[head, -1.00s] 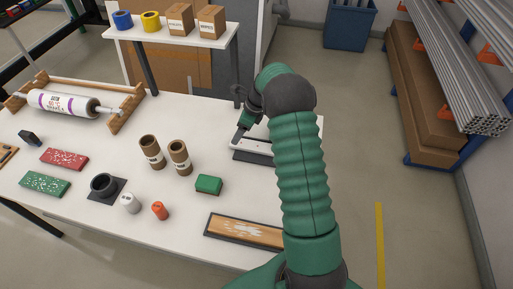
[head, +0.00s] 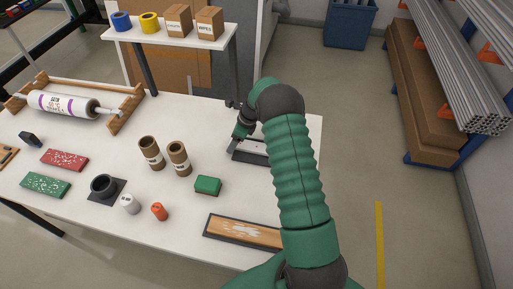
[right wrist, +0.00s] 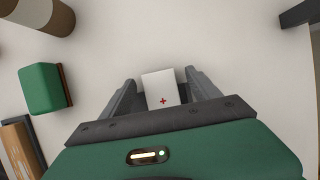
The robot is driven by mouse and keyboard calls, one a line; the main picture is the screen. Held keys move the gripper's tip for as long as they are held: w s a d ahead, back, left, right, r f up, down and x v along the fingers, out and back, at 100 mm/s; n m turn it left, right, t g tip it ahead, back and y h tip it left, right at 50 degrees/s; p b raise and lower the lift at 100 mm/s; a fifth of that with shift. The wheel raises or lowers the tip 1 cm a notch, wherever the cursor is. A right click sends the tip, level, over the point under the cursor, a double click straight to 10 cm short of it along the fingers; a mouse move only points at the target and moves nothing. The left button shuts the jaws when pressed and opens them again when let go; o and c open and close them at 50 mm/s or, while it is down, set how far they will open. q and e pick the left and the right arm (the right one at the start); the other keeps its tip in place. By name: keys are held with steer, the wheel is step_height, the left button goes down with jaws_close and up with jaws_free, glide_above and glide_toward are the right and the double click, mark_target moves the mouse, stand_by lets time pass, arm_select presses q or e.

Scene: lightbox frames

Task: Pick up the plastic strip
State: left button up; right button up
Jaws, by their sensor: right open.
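In the right wrist view a white piece with a red cross (right wrist: 161,89), apparently the plastic strip, shows between my fingers. My right gripper (right wrist: 160,82) is open, with one finger on each side of this piece and no clear contact. My left gripper is not in view.
A green block (head: 208,185) and two brown tubes (head: 179,158) stand left of the strip. A wooden board in a dark frame (head: 240,231) lies near the front edge. A shelf (head: 175,33) with tape rolls and boxes stands behind.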

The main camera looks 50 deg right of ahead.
steer(key=shift+f, duration=0.1)
steer(key=c, duration=0.4)
jaws_close()
